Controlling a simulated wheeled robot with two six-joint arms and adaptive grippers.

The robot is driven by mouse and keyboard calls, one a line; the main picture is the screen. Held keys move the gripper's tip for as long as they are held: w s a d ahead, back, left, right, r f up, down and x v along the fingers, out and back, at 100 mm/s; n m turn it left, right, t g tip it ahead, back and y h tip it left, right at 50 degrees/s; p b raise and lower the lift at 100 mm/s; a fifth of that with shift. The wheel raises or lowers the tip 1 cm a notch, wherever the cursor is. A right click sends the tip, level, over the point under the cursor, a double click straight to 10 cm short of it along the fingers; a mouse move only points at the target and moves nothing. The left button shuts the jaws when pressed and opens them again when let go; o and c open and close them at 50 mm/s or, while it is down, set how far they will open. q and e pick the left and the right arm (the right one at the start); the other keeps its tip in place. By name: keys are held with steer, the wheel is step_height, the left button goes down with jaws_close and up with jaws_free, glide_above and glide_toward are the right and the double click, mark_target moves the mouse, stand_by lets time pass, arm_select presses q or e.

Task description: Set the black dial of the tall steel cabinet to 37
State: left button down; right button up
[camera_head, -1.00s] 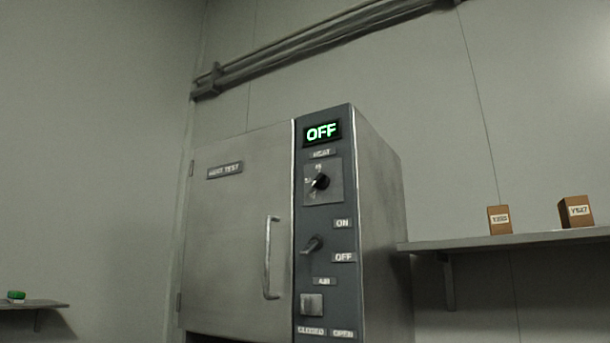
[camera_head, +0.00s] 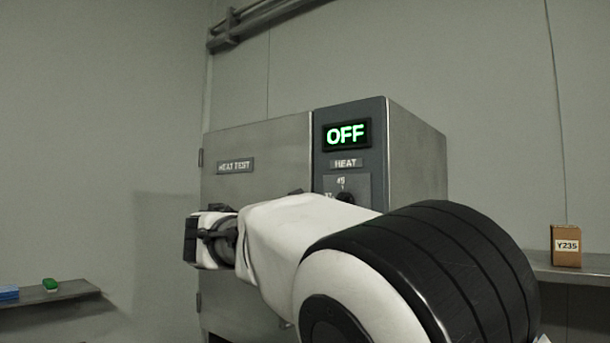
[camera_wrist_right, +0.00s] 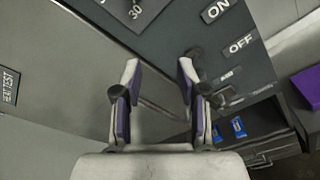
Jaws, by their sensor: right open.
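The tall steel cabinet (camera_head: 260,150) stands ahead with its door shut; its green display (camera_head: 347,134) reads OFF. The black dial (camera_head: 345,197) sits on a square plate below the HEAT label; my right arm hides its lower part, so I cannot read its setting. In the right wrist view only a corner of the dial plate (camera_wrist_right: 135,8), marked 30, shows at the top. My right gripper (camera_wrist_right: 158,72) is open and empty before the cabinet front, below the dial plate. A dark switch lever (camera_wrist_right: 194,54) shows beside its right fingertip. My left gripper is out of view.
The door handle (camera_wrist_right: 160,108) shows between my right fingers. A shelf at right holds a brown Y235 box (camera_head: 566,246). A left shelf (camera_head: 75,291) holds green and blue items. Blue items (camera_wrist_right: 238,127) and a purple object (camera_wrist_right: 308,86) lie lower right in the wrist view.

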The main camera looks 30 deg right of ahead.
steer(key=s+r+m+h, duration=0.15)
steer(key=s+r, duration=0.25)
steer(key=r, duration=0.4)
steer(key=p+x, duration=0.3)
steer(key=x, duration=0.5)
steer(key=shift+w+d+f+p, duration=0.15)
steer(key=shift+w+f+p, duration=0.1)
steer(key=shift+f+p, duration=0.2)
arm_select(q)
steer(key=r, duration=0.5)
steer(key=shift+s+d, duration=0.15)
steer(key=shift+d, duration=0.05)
arm_select(e)
steer(key=shift+w+f+n, duration=0.1)
steer(key=shift+w+n, duration=0.05)
steer(key=shift+n, duration=0.1)
jaws_close()
